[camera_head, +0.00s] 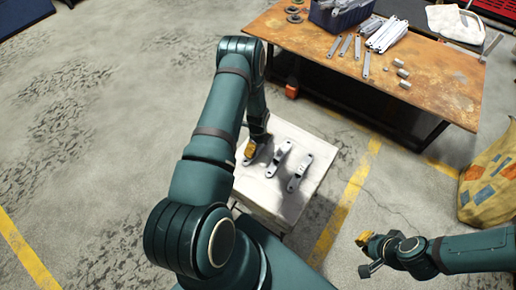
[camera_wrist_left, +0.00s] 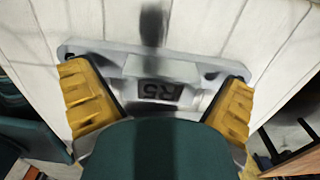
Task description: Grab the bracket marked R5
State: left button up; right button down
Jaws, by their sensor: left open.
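The bracket marked R5 (camera_wrist_left: 170,65) is a grey metal piece lying on a white slatted surface in the left wrist view. Its dark R5 label reads upside down there. My left gripper (camera_wrist_left: 158,98) has its two yellow fingers apart, one on each side of the bracket's middle. I cannot tell whether they touch it. In the head view my left gripper (camera_head: 250,150) is low at the left part of the white table (camera_head: 265,200), by the leftmost bracket, which is mostly hidden. My right gripper (camera_head: 367,254) is away at the lower right, its jaws unclear.
Two more grey brackets, a middle one (camera_head: 279,158) and a right one (camera_head: 299,172), lie on the white table. A rusty workbench (camera_head: 440,85) behind holds a blue bin (camera_head: 335,17) and loose metal parts. A patterned sack (camera_head: 490,180) stands at right.

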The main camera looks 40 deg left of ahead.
pick_arm(q)
jog(key=c, duration=1.4)
jog(key=shift+r, duration=0.1)
